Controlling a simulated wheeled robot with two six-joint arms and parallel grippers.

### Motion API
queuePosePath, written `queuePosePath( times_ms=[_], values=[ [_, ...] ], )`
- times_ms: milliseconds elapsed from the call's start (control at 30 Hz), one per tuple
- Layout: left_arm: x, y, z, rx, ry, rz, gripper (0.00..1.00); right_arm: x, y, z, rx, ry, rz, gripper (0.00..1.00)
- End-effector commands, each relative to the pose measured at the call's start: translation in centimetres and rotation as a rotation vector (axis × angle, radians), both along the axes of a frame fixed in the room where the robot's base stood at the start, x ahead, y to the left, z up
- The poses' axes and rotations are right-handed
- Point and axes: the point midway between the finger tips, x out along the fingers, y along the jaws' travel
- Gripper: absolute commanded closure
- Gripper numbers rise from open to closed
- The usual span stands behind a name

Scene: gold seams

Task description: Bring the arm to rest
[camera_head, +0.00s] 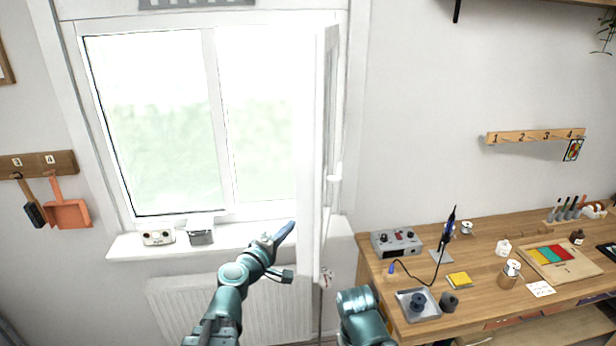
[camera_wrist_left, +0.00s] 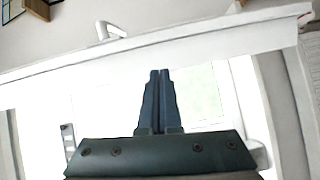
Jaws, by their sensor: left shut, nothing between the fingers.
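My left gripper (camera_head: 286,229) is raised in front of the window, close to the open window sash (camera_head: 312,160). In the left wrist view its two fingers (camera_wrist_left: 159,75) are together with nothing between them. The sash stands swung out into the room, and its white edge (camera_wrist_left: 200,45) crosses the wrist view beyond the fingertips. I cannot tell whether the fingers touch it. The sash handle (camera_head: 335,179) is on its right face and also shows in the wrist view (camera_wrist_left: 110,31). A teal link of my other arm shows low in the head view; its gripper is not visible.
A white sill (camera_head: 120,246) holds a small white device (camera_head: 158,237) and a box (camera_head: 201,234). A radiator (camera_head: 180,300) is below. At right, a wooden workbench (camera_head: 470,280) carries a soldering station (camera_head: 396,242), a tray (camera_head: 418,304) and several small items. Open wall lies between.

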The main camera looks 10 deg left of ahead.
Motion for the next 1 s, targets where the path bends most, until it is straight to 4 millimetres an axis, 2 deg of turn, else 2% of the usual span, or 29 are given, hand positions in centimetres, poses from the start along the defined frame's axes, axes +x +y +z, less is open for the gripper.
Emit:
queuePosePath(
  times_ms=[33, 133, 200, 300, 400, 500, 600, 733, 767, 800, 1000],
  values=[
    [-0.4, -1.6, -1.1, 0.084, 0.02, -0.069, 1.0, 0.0, 0.0, 0.0, 0.0, 0.0, 0.0, 0.5],
    [-2.2, -4.6, -4.6, 0.298, 0.091, -0.24, 1.0, 0.0, 0.0, 0.0, 0.0, 0.0, 0.0, 0.5],
    [-3.8, -5.8, -7.7, 0.454, 0.163, -0.357, 1.0, 0.0, 0.0, 0.0, 0.0, 0.0, 0.0, 0.5],
    [-6.6, -6.1, -12.1, 0.666, 0.294, -0.51, 1.0, 0.0, 0.0, 0.0, 0.0, 0.0, 0.0, 0.5],
    [-9.5, -4.7, -15.8, 0.849, 0.438, -0.629, 1.0, 0.0, 0.0, 0.0, 0.0, 0.0, 0.0, 0.5],
    [-12.1, -2.6, -18.3, 0.997, 0.581, -0.715, 1.0, 0.0, 0.0, 0.0, 0.0, 0.0, 0.0, 0.5],
    [-14.4, -0.2, -19.8, 1.119, 0.719, -0.773, 1.0, 0.0, 0.0, 0.0, 0.0, 0.0, 0.0, 0.5],
    [-17.2, 3.1, -20.6, 1.252, 0.904, -0.823, 1.0, 0.0, 0.0, 0.0, 0.0, 0.0, 0.0, 0.5],
    [-17.7, 3.3, -21.1, 1.278, 0.933, -0.836, 1.0, 0.0, 0.0, -0.4, 0.0, 0.0, 0.0, 0.5],
    [-18.2, 1.6, -22.6, 1.296, 0.914, -0.87, 1.0, 0.0, 0.0, -2.0, 0.0, 0.0, 0.001, 0.5],
    [-20.5, -3.3, -25.9, 1.394, 0.891, -0.999, 1.0, 0.0, 0.0, -5.3, -0.001, 0.0, 0.004, 0.5]
  ],
)
